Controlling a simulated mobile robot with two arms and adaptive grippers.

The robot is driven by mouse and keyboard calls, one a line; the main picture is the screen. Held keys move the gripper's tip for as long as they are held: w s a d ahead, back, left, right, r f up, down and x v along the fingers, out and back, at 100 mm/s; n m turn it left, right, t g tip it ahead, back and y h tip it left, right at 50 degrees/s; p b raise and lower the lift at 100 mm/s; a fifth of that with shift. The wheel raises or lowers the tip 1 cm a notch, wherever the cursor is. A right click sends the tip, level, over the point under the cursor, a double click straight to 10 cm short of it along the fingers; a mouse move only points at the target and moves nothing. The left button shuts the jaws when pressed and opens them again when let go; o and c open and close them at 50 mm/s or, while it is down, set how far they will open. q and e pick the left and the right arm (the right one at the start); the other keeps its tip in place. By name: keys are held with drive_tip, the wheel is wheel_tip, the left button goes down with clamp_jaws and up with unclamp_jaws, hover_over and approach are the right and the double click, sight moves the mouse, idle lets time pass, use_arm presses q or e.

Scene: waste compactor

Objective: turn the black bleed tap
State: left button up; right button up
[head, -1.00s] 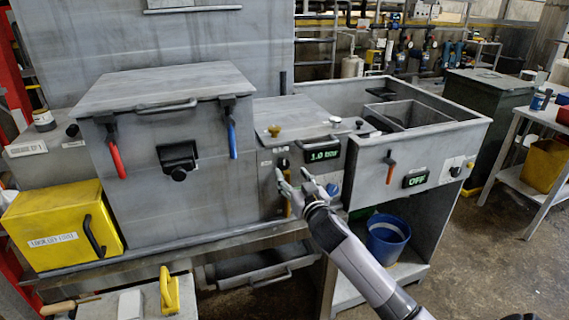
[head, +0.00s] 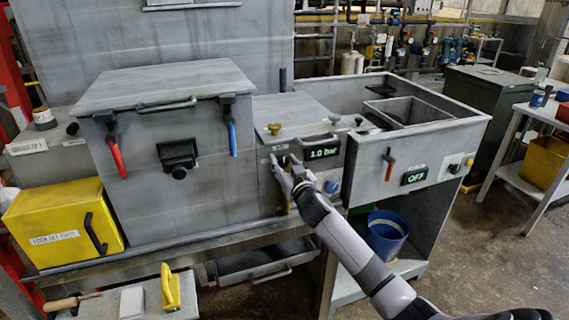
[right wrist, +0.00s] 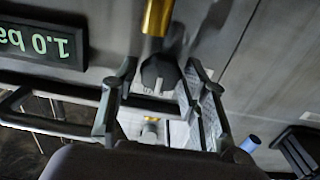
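The black bleed tap (head: 283,160) is a small dark knob on the grey front panel, left of the green "1.0 bar" display (head: 323,152). In the head view my right gripper (head: 283,176) is at the panel and partly covers the tap. In the right wrist view, which is upside down, the black tap (right wrist: 160,73) sits between the two fingertips of my open right gripper (right wrist: 162,68). Gaps show on both sides of it, and I cannot tell whether a finger touches it. My left gripper is not in view.
A brass knob (head: 274,129) stands on the ledge above. A red handle (head: 117,157) and a blue handle (head: 232,138) are on the box at left.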

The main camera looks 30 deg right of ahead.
drive_tip(key=c, duration=0.7)
drive_tip(key=shift+c, duration=0.2)
drive_tip(key=shift+n, duration=0.4)
drive_tip(key=n, duration=0.2)
drive_tip(key=shift+n+p, duration=0.3)
drive_tip(key=shift+n, duration=0.1)
drive_tip(key=n, duration=0.4)
drive_tip(key=shift+a+n+p, duration=0.1)
drive_tip(key=shift+n+p, duration=0.2)
drive_tip(key=n, duration=0.4)
drive_tip(key=shift+a+f+n+p, duration=0.1)
drive_tip(key=shift+n+p, duration=0.2)
drive_tip(key=shift+f+n, duration=0.1)
drive_tip(key=shift+n, duration=1.8)
